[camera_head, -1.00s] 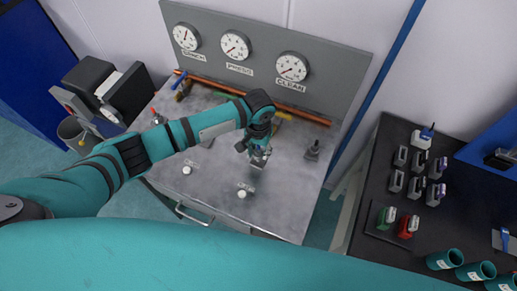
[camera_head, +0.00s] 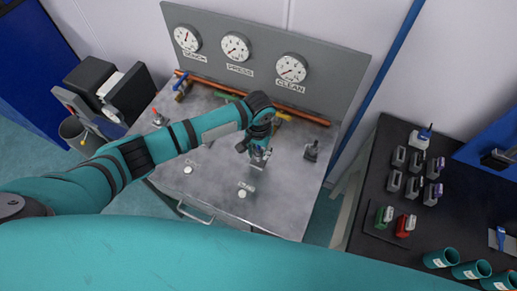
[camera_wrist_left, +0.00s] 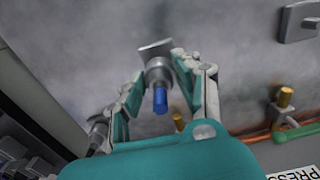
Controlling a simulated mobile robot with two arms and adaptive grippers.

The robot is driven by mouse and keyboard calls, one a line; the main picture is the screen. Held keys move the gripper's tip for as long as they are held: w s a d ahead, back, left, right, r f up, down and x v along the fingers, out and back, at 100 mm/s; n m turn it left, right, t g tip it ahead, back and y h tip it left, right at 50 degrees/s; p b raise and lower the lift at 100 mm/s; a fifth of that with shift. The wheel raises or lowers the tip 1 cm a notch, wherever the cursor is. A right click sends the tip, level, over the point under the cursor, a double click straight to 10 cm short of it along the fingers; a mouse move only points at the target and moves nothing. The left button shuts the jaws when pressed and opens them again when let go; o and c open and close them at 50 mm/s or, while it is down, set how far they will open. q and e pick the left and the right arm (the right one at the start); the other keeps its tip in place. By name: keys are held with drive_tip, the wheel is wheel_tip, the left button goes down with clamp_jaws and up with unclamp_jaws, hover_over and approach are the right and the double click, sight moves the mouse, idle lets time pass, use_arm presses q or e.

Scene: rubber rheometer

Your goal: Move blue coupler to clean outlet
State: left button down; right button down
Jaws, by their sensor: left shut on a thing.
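My left gripper (camera_head: 259,157) is over the middle right of the metal bench, in front of the clean gauge (camera_head: 291,67). In the left wrist view, its fingers (camera_wrist_left: 162,78) are shut on the grey metal body of the blue coupler (camera_wrist_left: 160,101). The blue end points toward the bottom of that view, and a flat grey plate shows at the far end. A brass outlet fitting (camera_wrist_left: 178,121) shows partly behind the gripper, apart from the coupler. In the head view, the arm and fingers mostly hide the coupler. My right gripper is not in view.
A copper pipe (camera_head: 305,117) runs along the bench back below the gauge panel. A small dark holder (camera_head: 311,151) stands right of the gripper. White knobs (camera_head: 242,194) are near the front edge. A dark side table (camera_head: 363,192) with several small blocks is at right.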

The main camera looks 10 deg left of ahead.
use_arm(q)
drive_tip(key=shift+f, duration=0.2)
drive_tip(key=shift+f+b, duration=0.75)
drive_tip(key=shift+f, duration=0.4)
drive_tip(key=c, duration=0.8)
unclamp_jaws()
drive_tip(key=shift+c, duration=0.2)
drive_tip(key=shift+r, duration=0.1)
wheel_tip(320, 180, up, 3)
drive_tip(key=p, duration=0.3)
drive_tip(key=shift+r, duration=1)
